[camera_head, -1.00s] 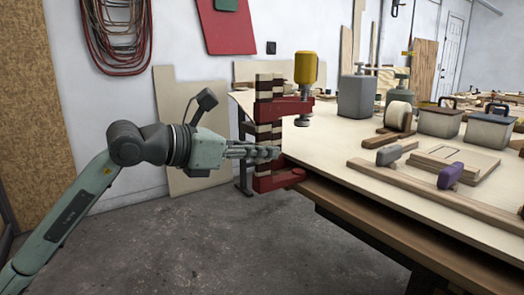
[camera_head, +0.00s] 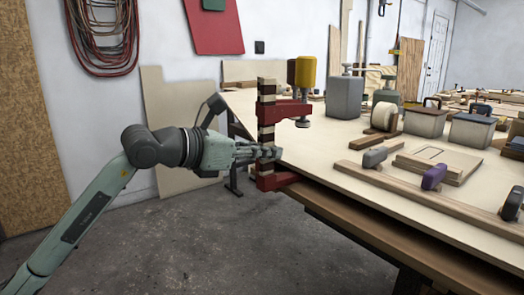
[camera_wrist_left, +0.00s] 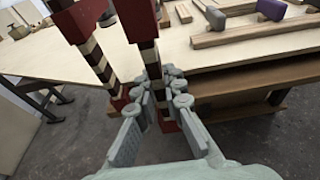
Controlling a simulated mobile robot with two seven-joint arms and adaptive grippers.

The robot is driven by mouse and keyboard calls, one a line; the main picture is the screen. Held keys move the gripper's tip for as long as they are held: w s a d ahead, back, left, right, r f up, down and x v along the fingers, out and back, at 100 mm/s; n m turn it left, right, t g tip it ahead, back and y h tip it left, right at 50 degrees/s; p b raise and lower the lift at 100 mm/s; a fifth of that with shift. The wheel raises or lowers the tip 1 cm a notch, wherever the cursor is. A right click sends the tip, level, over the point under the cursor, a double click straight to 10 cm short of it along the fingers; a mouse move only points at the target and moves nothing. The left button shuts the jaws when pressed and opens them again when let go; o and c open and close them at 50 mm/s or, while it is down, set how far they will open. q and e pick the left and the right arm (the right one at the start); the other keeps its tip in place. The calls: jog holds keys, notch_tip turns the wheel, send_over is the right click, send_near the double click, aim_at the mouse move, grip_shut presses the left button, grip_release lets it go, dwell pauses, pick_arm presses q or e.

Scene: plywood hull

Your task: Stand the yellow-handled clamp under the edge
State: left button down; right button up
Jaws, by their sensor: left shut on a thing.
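The yellow-handled clamp stands upright at the table's near-left corner. Its yellow handle (camera_head: 306,72) is on top, its red upper jaw (camera_head: 285,110) reaches over the tabletop (camera_head: 330,150), and its red lower jaw (camera_head: 280,180) is below the tabletop's level. My left gripper (camera_head: 268,153) is shut on its striped bar, between the jaws. In the left wrist view the fingers (camera_wrist_left: 162,98) close around this bar. A second striped bar with red parts (camera_wrist_left: 95,52) stands left of it there; in the head view it is mostly hidden behind the held clamp. My right gripper is out of view.
Wooden bars with a grey block (camera_head: 374,158) and a purple block (camera_head: 433,177) lie on the table. A grey canister (camera_head: 344,97) and lidded bins (camera_head: 425,121) stand farther back. The floor (camera_head: 200,250) left of the table is clear.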

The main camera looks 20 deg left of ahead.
pick_arm(q)
jog(key=shift+w+d+r, duration=0.15)
jog(key=shift+w+d, duration=0.05)
jog(key=shift+w, duration=0.05)
dwell(0.3)
jog(key=shift+r+p+x, duration=0.2)
jog(key=shift+x, duration=0.6)
jog(key=shift+r+p+x, duration=0.15)
jog(key=shift+x, duration=0.6)
jog(key=shift+r+p+x, duration=0.2)
jog(key=shift+x, duration=0.6)
jog(key=shift+w+d, duration=0.1)
